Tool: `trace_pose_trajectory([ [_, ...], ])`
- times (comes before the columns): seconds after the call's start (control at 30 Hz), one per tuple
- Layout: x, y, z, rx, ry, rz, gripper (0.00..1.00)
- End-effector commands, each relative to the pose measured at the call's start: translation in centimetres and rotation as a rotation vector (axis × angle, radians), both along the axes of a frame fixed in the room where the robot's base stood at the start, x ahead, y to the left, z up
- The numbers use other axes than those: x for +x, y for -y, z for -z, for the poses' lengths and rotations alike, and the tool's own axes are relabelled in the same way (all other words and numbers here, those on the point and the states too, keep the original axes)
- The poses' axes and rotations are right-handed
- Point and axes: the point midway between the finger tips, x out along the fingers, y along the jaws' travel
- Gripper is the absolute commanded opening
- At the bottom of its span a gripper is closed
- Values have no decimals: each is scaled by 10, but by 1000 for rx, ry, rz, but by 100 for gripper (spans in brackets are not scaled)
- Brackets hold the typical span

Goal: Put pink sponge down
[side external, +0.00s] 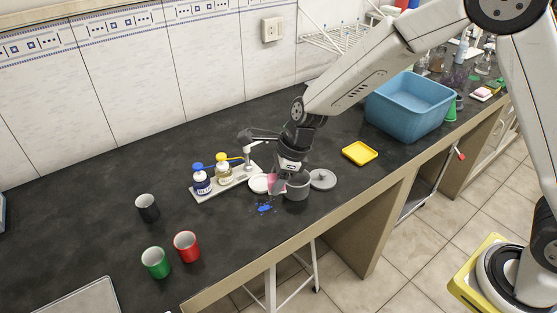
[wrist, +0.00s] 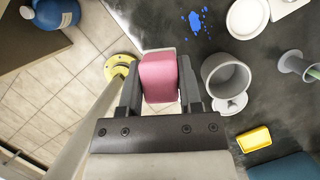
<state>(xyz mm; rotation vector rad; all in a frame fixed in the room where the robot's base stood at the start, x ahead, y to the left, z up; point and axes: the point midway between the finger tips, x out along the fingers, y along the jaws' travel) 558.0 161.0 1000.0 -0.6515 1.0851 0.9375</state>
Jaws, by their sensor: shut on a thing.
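The pink sponge (wrist: 158,75) is gripped between the two fingers of my gripper (wrist: 160,85) in the wrist view. My gripper (side external: 282,179) is low over the black bench there, partly hidden by the arm. I cannot tell whether the sponge touches the bench. A blue spill (side external: 265,208) lies in front of the sponge in the side view and at the top of the wrist view.
A white dish (side external: 259,184), a grey lid (side external: 322,179) and a stand with bottles (side external: 226,181) are close by. A yellow tray (side external: 359,153) and a blue basin (side external: 408,112) are to the right. Several cups (side external: 186,247) stand left. The bench's front edge is near.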

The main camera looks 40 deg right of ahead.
Motion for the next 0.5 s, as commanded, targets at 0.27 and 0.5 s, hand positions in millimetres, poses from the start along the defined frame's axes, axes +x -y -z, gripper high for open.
trace_pose_trajectory([
  [0.27,-1,0,-2,16,13,223,0],
  [0.5,0,0,-3,26,17,294,0],
])
